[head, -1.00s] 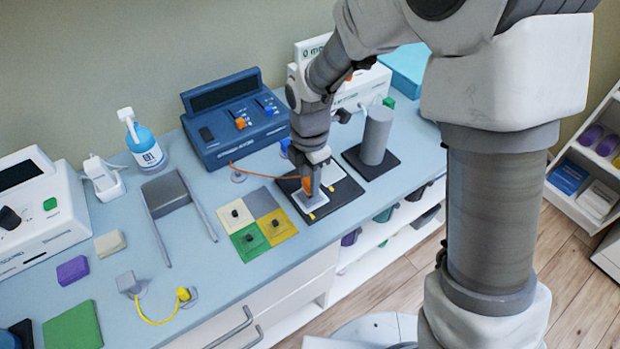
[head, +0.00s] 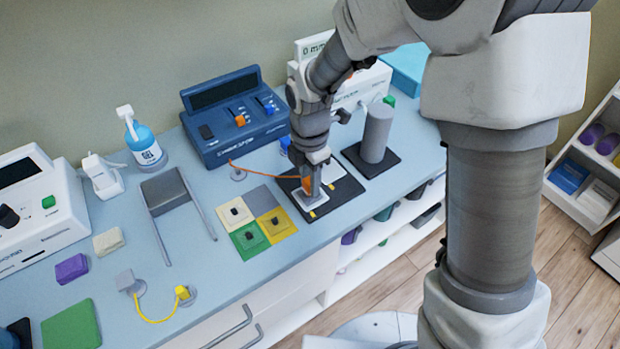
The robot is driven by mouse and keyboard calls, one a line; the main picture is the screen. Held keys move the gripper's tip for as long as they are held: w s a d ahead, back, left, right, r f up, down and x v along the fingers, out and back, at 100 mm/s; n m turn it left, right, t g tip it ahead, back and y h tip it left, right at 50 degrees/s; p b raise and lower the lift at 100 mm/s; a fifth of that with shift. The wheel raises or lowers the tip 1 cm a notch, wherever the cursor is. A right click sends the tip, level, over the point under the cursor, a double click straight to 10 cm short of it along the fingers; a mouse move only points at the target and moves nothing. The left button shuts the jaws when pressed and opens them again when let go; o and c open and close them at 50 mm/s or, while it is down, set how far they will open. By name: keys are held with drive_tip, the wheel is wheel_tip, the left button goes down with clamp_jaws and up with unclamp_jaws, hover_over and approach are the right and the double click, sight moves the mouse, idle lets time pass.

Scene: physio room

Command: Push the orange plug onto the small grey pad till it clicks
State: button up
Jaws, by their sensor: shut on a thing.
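The orange plug (head: 306,184) is in the jaws of my gripper (head: 312,187), which points down and is shut on it. An orange wire (head: 262,168) runs from the plug left to a small round grey base on the counter. The small light grey pad (head: 322,206) lies on a black mat (head: 343,193), directly under the plug. The fingers hide much of the plug and part of the pad. I cannot tell whether the plug only touches the pad or is seated on it.
A grey cylinder (head: 376,134) on a dark base stands close right of my gripper. A blue device (head: 235,115) is behind left. Coloured square tiles (head: 277,226) with small dark knobs lie just left. A yellow cable (head: 155,320) lies front left.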

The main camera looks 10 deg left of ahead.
drive_tip(key=shift+f+b, duration=0.4)
drive_tip(key=shift+f, duration=0.5)
idle(1.7)
idle(2.1)
drive_tip(key=o, duration=1.1)
drive_tip(key=shift+r, duration=0.1)
drive_tip(key=shift+c, duration=0.2)
drive_tip(key=shift+p, duration=0.3)
drive_tip(key=shift+r+p, duration=3)
drive_tip(key=shift+r, duration=0.55)
